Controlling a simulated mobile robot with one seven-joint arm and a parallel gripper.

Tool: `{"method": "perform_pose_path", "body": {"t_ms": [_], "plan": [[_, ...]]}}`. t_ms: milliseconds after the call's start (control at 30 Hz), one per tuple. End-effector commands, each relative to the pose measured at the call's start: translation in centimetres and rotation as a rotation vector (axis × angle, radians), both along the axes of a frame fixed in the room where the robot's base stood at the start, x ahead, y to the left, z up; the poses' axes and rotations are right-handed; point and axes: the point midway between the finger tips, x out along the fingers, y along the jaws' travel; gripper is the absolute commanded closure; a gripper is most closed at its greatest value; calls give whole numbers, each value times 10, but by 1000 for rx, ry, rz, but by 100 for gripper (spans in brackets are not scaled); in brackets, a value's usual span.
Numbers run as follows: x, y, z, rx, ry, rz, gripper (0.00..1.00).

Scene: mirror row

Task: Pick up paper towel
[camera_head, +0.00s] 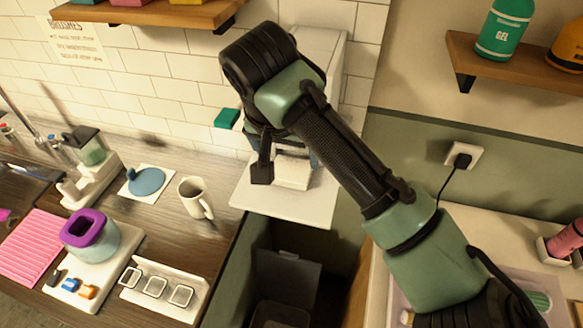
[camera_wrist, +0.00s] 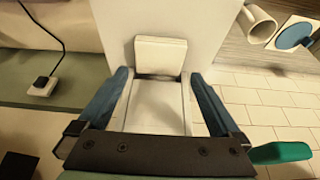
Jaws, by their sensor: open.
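A small white block, which looks like the folded paper towel (camera_head: 293,172), sits at the front of a white dispenser (camera_head: 322,50) above a pale ledge (camera_head: 285,202). In the wrist view the white paper towel (camera_wrist: 160,54) shows just beyond the fingertips, centred between them. My gripper (camera_head: 289,166) is open, in front of the dispenser, partly hidden by my own arm in the head view. In the wrist view my gripper (camera_wrist: 158,76) has its two blue-grey fingers apart, one on each side of the white dispenser front. I cannot tell whether either finger touches it.
A beige mug (camera_head: 194,198) stands on the wooden counter left of the ledge. A teal block (camera_head: 227,118) is on the wall beside the dispenser. An outlet with a black plug (camera_head: 462,157) is at right. A dark bin (camera_head: 283,290) stands below the ledge.

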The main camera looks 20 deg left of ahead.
Motion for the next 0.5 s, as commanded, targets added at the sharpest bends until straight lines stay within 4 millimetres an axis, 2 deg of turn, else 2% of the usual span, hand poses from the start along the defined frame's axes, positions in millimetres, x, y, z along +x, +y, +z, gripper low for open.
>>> {"method": "perform_pose_path", "body": {"t_ms": [300,500], "plan": [[13,-2,-37,-2,1,-2,0],[16,-1,-48,-1,0,0,0]]}}
